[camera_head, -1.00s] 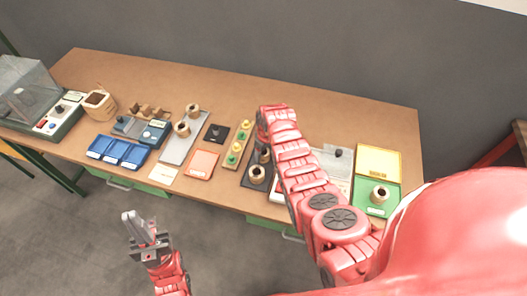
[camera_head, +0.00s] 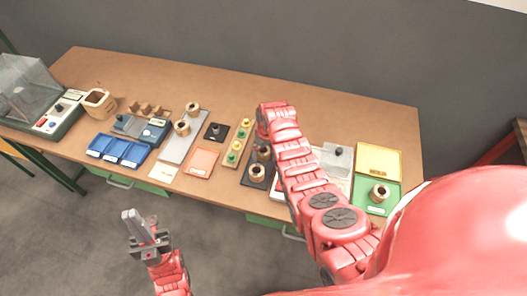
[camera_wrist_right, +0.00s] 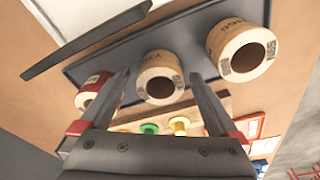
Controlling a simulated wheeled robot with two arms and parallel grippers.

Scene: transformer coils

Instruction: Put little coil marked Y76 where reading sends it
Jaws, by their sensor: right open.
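In the right wrist view several small coils stand on a dark tray (camera_wrist_right: 195,32). One tan coil (camera_wrist_right: 161,78) is between the fingertips of my right gripper (camera_wrist_right: 160,98), which is open. A second tan coil (camera_wrist_right: 240,48) stands to its right, with dark lettering I cannot read surely. A third, reddish coil (camera_wrist_right: 93,88) is partly hidden by the left finger. I cannot make out Y76 on any coil. In the head view a coil (camera_head: 257,172) shows on that tray, and my right arm hides its own gripper. My left gripper (camera_head: 133,214) is off the table's front, with nothing seen in it.
Blue bins (camera_head: 120,151), a grey plate (camera_head: 178,150) with coils, a strip with green and yellow pegs (camera_head: 238,146), and an orange tray (camera_head: 201,162) lie left of my right arm. The table's back is mostly clear.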

